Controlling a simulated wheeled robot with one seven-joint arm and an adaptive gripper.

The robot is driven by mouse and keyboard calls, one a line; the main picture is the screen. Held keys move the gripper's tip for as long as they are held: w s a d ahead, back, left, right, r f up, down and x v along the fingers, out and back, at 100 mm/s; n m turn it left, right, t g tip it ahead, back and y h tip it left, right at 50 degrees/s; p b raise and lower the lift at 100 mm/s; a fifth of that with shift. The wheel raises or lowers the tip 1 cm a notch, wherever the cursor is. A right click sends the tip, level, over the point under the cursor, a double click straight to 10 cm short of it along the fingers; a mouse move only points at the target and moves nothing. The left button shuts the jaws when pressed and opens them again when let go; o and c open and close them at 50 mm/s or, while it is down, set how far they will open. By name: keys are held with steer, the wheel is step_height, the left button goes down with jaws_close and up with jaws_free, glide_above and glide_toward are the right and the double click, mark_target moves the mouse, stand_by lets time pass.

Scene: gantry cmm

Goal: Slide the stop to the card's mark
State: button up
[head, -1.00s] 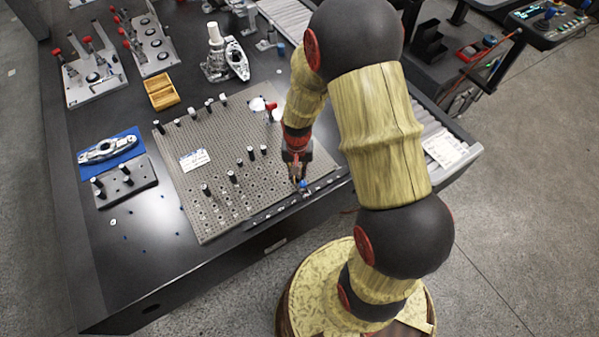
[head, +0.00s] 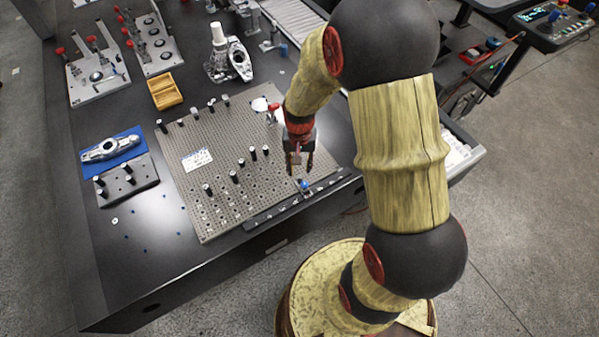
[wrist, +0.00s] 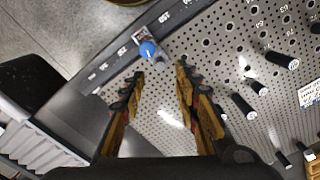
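The stop is a small slider with a round blue knob (head: 305,185), on the dark numbered rail (head: 270,216) along the plate's front edge, towards its right end. In the wrist view the blue knob (wrist: 148,49) lies just beyond my fingertips, on a light block. My gripper (head: 300,168) hangs above and slightly behind the stop. In the wrist view my gripper (wrist: 160,75) has its fingers apart with nothing between them. A white card (head: 197,160) with print too small to read lies on the perforated plate, left of its middle.
The grey perforated plate (head: 215,135) carries several upright black pins, including one (head: 234,176) left of my gripper. A red-handled clamp (head: 273,107) stands near its back right corner.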

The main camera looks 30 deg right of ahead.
step_height(320, 180, up, 6)
steer(key=shift+r, duration=0.2)
stand_by(0.6)
step_height(320, 180, up, 4)
steer(key=n, duration=0.3)
glide_above(302, 184)
steer(key=s, duration=0.3)
steer(key=s+a+r+n+t, duration=0.1)
steer(key=s+a+r+t, duration=0.1)
steer(key=r, duration=0.5)
steer(key=s+a+r+n+t, duration=0.1)
steer(key=s+a+r, duration=0.1)
steer(key=s+r, duration=0.2)
steer(key=s+a+r+n+t, duration=0.1)
steer(key=s+a+r+t, duration=0.1)
steer(key=r, duration=0.7)
steer(key=shift+s+a+r+t, duration=0.35)
steer(key=shift+s+a, duration=0.15)
steer(key=shift+s, duration=0.1)
